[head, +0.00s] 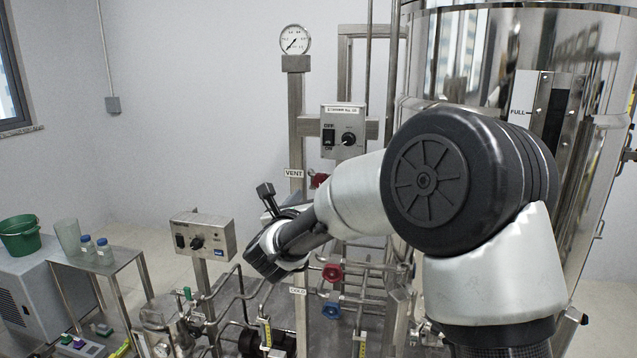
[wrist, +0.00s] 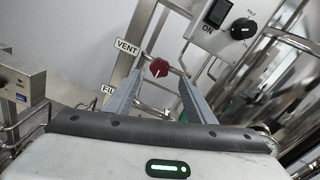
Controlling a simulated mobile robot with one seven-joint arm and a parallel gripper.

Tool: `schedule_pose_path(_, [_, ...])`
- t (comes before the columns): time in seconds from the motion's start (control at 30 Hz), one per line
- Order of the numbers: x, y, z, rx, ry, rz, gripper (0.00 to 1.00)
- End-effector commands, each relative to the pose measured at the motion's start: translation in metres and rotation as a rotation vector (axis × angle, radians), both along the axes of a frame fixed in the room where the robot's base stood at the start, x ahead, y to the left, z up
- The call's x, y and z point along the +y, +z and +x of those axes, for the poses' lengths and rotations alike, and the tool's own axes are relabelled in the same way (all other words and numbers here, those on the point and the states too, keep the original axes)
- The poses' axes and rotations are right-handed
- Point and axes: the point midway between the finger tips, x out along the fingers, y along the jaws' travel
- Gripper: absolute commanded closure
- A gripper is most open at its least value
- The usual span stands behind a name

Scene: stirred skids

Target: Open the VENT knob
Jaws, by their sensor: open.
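The VENT knob is dark red and shows in the wrist view (wrist: 159,67), beside the white VENT label (wrist: 127,46). In the head view the red knob (head: 318,180) is partly hidden behind my arm, just right of the VENT label (head: 293,173). My gripper (wrist: 160,76) is open, its two grey fingers apart. In the wrist view the knob appears in the gap between the fingertips, ahead of them; no contact shows. In the head view my gripper (head: 268,200) is in front of the pipe rack, below and left of the knob.
A control box (head: 343,131) with a switch and black dial is above the knob. Another control box (head: 202,237) stands at lower left. A lower red valve handle (head: 333,272) and a blue one (head: 331,310) sit on the pipes. A large steel tank (head: 590,180) fills the right.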

Motion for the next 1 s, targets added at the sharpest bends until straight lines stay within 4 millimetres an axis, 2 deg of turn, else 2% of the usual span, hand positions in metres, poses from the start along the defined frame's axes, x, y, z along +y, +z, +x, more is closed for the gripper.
schedule_pose_path(0.03, [-0.003,0.000,0.012,0.001,-0.003,0.003,0.50])
schedule_pose_path(0.2, [-0.010,0.000,0.046,0.001,-0.003,0.001,0.50])
schedule_pose_path(0.4, [-0.014,0.001,0.071,0.000,0.000,0.000,0.50])
schedule_pose_path(0.57, [-0.015,0.000,0.079,0.000,0.000,-0.001,0.50])
schedule_pose_path(0.8, [-0.016,0.000,0.080,0.000,0.001,-0.001,0.50])
schedule_pose_path(0.87, [-0.016,0.000,0.080,0.000,0.001,-0.001,0.57])
schedule_pose_path(1.0, [-0.016,0.000,0.080,0.000,0.001,-0.001,0.81])
